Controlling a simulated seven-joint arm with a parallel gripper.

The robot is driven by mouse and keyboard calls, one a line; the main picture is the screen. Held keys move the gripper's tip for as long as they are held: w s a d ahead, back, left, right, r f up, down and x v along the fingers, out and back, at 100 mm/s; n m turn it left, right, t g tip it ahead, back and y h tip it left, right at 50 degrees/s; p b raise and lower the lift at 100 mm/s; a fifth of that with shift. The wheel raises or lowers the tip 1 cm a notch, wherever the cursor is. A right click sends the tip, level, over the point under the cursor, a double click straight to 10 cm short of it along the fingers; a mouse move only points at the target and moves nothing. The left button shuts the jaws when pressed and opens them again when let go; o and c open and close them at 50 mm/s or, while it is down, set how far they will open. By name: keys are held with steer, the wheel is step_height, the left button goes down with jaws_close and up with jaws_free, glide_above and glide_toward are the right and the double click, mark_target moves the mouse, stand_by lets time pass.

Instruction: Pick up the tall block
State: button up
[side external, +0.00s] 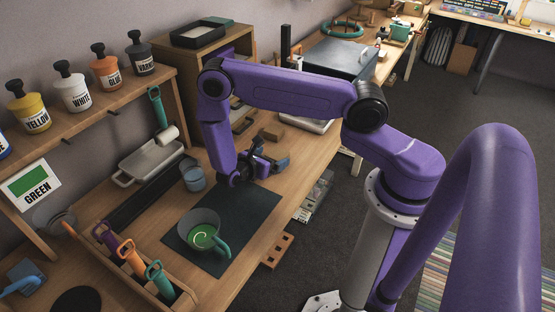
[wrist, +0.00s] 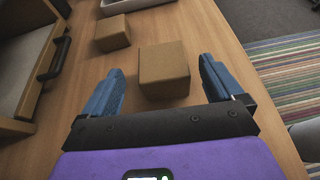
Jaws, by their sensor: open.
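Two plain brown blocks stand on the wooden bench. The larger-looking one (wrist: 164,72), which seems the tall block, is nearer in the wrist view, beyond and between my fingertips. The smaller-looking one (wrist: 112,34) is farther back and left. In the side view, a brown block (side external: 273,135) shows just behind my gripper (side external: 268,163); I cannot tell which of the two it is. My gripper is open, its blue fingers spread wide in the wrist view (wrist: 162,72), with nothing held. The near block appears apart from both fingers.
A dark-handled wooden unit (wrist: 20,70) borders the blocks' left. A white tray (wrist: 130,4) lies beyond. The bench edge drops to the floor at right.

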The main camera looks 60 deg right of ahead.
mark_target(276, 155)
steer(key=shift+x, duration=2.65)
steer(key=shift+s+r, duration=0.1)
steer(key=shift+s, duration=0.15)
steer(key=c, duration=1.1)
